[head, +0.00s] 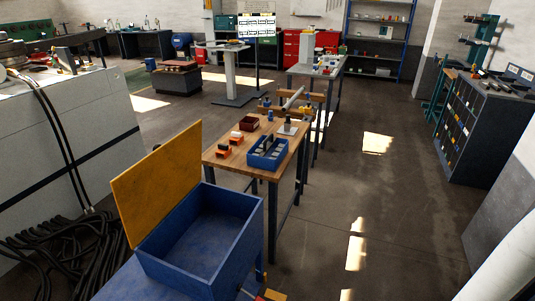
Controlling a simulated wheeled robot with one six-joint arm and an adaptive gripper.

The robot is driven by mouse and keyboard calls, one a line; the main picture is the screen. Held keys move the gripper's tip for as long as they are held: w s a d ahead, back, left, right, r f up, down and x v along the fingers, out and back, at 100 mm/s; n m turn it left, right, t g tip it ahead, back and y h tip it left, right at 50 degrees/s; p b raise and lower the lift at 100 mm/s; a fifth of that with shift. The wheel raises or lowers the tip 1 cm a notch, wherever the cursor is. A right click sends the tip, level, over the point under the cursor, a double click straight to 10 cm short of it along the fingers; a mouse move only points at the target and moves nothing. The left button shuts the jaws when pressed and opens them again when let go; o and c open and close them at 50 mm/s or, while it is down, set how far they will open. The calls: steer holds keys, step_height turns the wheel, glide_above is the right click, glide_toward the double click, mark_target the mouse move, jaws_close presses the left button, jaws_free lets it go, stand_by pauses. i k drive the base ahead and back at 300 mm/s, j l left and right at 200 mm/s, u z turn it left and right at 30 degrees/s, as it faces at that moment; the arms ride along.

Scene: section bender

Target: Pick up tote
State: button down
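A blue tote (283,154) with an open top stands on a small wooden-topped table (225,162) in the middle of the head view. Several items show inside it, too small to name. It sits near the table's front right edge, upright. My gripper is not in view, so its state and its place relative to the tote do not show.
Small orange items and a dark red bin (249,124) share the tabletop. A large blue box (203,236) with its yellow lid (158,187) raised stands nearer. Black cables (48,245) lie at left. The floor (370,215) right of the table is clear.

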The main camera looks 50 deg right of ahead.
mark_target(269, 153)
steer(key=z, duration=0.9)
steer(key=i+l+z, duration=0.45)
steer(key=i+z, duration=0.2)
steer(key=i, duration=0.05)
